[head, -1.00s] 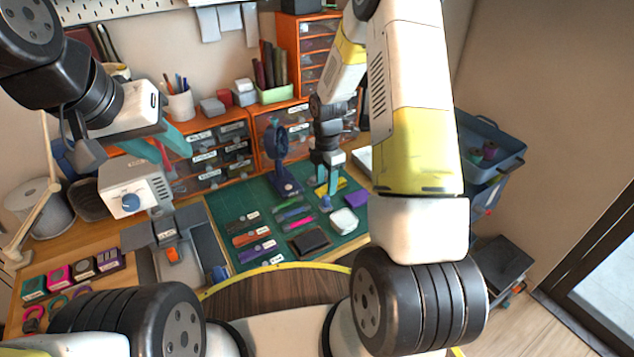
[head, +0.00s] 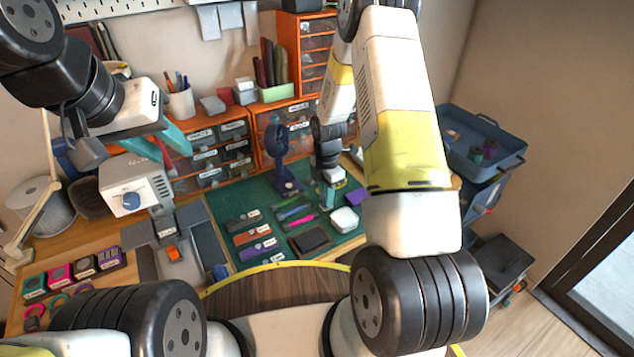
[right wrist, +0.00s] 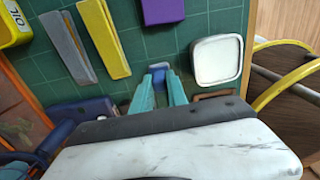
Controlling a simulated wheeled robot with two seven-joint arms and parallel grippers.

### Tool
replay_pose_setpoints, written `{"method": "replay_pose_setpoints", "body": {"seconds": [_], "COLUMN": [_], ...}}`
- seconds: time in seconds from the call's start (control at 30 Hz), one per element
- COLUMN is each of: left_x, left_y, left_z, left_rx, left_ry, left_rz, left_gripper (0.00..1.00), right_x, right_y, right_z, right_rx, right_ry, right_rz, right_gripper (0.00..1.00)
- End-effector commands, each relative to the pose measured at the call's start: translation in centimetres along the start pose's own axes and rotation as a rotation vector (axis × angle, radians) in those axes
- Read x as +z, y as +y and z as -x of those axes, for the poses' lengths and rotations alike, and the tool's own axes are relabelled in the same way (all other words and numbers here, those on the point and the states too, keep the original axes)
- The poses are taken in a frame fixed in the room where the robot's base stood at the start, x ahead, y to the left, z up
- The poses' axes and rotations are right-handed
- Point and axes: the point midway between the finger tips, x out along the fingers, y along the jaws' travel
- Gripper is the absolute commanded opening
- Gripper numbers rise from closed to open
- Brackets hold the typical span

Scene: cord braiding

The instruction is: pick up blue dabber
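The blue dabber (right wrist: 158,67) is a small blue piece on the green cutting mat (right wrist: 115,95). In the right wrist view it lies at the tips of my right gripper (right wrist: 160,82), whose two teal fingers stand apart on either side of it. Whether they touch it cannot be told. In the head view my right gripper (head: 328,193) points down at the mat, and the dabber is mostly hidden there.
A white square tin (head: 345,220) stands close on the right of my right gripper. A purple block (right wrist: 162,10) and yellow and grey strips (right wrist: 103,38) lie near it. A dark blue stand (head: 279,160) rises to its left. Pens and labelled strips lie in front.

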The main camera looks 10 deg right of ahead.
Motion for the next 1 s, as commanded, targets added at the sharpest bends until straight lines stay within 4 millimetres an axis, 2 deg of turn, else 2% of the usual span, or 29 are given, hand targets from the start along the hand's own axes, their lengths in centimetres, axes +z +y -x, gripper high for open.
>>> {"method": "replay_pose_setpoints", "body": {"seconds": [0.43,0.57,0.7,1.0], "left_x": [0.0,0.0,0.0,0.0], "left_y": [0.0,0.0,0.0,0.0], "left_z": [0.0,0.0,0.0,0.0], "left_rx": [0.0,0.0,0.0,0.0], "left_ry": [0.0,0.0,0.0,0.0], "left_rz": [0.0,0.0,0.0,0.0], "left_gripper": [0.36,0.36,0.36,0.36], "right_x": [0.0,0.1,0.1,-5.8], "right_y": [0.0,0.0,0.1,-4.0], "right_z": [0.5,1.7,3.8,4.3], "right_rx": [0.001,0.002,0.004,-0.001], "right_ry": [0.0,-0.001,-0.001,0.0], "right_rz": [0.0,-0.001,-0.002,0.007], "right_gripper": [0.0,0.0,0.0,0.0]}}
